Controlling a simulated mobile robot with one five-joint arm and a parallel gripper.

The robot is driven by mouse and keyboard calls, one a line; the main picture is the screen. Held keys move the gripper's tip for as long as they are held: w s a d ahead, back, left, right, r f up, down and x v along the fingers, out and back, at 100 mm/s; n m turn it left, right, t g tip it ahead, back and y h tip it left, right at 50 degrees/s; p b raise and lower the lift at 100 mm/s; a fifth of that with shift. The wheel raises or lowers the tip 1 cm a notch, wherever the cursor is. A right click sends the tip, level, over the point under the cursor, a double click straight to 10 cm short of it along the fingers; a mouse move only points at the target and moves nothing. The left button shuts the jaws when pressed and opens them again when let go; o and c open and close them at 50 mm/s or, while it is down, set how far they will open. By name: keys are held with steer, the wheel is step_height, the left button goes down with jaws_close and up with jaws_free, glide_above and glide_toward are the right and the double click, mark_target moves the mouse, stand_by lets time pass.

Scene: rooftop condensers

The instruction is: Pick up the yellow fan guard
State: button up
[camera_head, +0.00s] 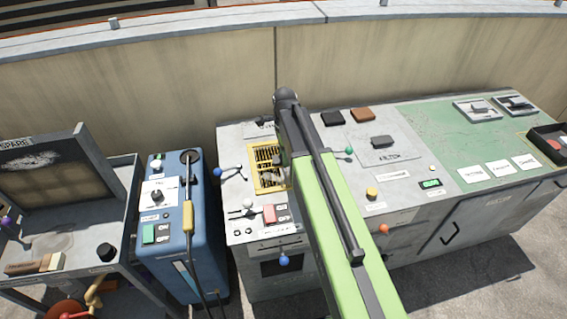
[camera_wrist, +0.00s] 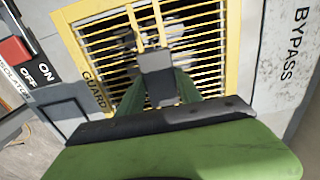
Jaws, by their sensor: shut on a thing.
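The yellow fan guard (camera_head: 261,157) is a square frame with a grille, on the left end of the grey condenser unit. In the wrist view the guard (camera_wrist: 88,62) fills the upper middle, with dark openings behind its bars and the word GUARD on its frame. My gripper (camera_wrist: 157,68) is shut on the guard near the middle of its grille. The jaws hide the part that they grip. In the head view my green arm covers the guard's right side. I cannot tell whether the guard is clear of the surface.
A red switch (camera_head: 269,214) sits just below the guard, and a blue-knobbed lever (camera_head: 232,173) is to its left. A blue cabinet (camera_head: 181,236) and a grey cart (camera_head: 122,190) stand at left. A green-topped section (camera_head: 450,140) extends right. A wall runs behind.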

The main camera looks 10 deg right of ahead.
jaws_close()
steer(key=shift+r+p, duration=0.6)
steer(key=shift+p, duration=0.05)
step_height(320, 180, up, 4)
steer(key=p, duration=0.4)
steer(key=s+d+r+p, duration=0.4)
steer(key=d+r+p, duration=0.1)
steer(key=d, duration=0.5)
steer(key=shift+s+d+r+p, duration=0.2)
steer(key=shift+d+r+p, duration=0.2)
